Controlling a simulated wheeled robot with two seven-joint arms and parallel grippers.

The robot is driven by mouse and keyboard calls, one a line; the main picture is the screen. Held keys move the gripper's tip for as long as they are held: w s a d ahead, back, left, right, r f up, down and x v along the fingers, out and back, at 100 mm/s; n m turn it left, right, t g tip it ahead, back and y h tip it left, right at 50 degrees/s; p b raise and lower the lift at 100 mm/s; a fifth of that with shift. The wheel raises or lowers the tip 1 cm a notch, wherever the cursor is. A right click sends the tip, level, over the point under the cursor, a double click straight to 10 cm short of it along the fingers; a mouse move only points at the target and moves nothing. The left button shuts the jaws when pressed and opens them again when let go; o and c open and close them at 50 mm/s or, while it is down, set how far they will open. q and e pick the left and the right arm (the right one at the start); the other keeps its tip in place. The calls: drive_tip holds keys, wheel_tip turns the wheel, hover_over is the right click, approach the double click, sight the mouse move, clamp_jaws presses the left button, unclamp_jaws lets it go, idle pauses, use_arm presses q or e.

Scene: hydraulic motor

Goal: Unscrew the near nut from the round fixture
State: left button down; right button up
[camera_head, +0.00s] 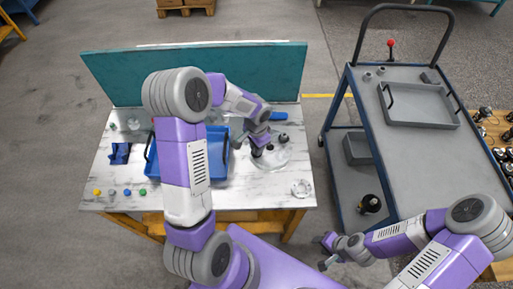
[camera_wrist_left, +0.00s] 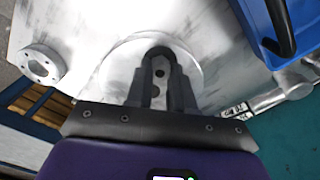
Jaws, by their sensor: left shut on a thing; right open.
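The round fixture (camera_head: 282,160) is a pale disc on the right part of the marble-topped table. It shows in the left wrist view as a pale disc (camera_wrist_left: 120,62) under the fingers. My left gripper (camera_head: 258,151) is low over the fixture. In the left wrist view its dark fingers (camera_wrist_left: 160,62) are shut on a dark piece, which seems to be the near nut; the fingers mostly hide it. Another dark nut (camera_head: 283,139) stands at the fixture's far side. My right gripper (camera_head: 328,252) is open and empty, away from the table near the trolley.
A blue tray (camera_head: 217,176) stands left of the fixture, partly behind my left arm. A pale ring with holes (camera_head: 301,188) lies at the table's front right; it also shows in the left wrist view (camera_wrist_left: 40,66). A teal panel (camera_head: 270,72) closes the back. A grey trolley (camera_head: 420,150) stands right.

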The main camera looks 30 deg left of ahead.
use_arm(q)
drive_tip(key=shift+f+n+b, duration=0.1)
drive_tip(key=shift+n+b, duration=0.55)
drive_tip(key=shift+n, duration=0.05)
drive_tip(key=shift+n+b, duration=0.5)
drive_tip(key=shift+n, duration=1)
drive_tip(key=c, duration=1.2)
unclamp_jaws()
